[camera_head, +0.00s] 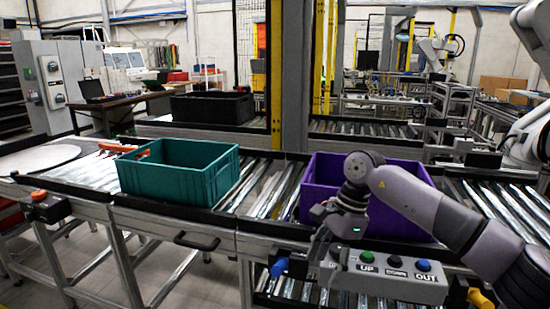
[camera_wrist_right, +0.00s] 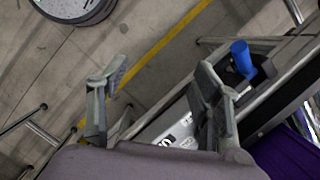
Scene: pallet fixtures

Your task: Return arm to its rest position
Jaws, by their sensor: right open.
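My right arm (camera_head: 435,210) comes in from the right and bends down in front of the purple crate (camera_head: 318,170). My right gripper (camera_head: 318,240) points down near the front of the conveyor, beside the button box (camera_head: 385,280). In the right wrist view, the two grey fingers of the right gripper (camera_wrist_right: 160,80) are spread wide, with nothing held between them. The floor shows below them. My left gripper is not in view.
A teal crate (camera_head: 180,168) stands on the rollers to the left. A blue knob (camera_head: 279,267) sits left of the button box and shows in the wrist view (camera_wrist_right: 242,60) near a finger. A black crate (camera_head: 212,107) is behind. Bare floor (camera_wrist_right: 150,25) lies in front of the conveyor.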

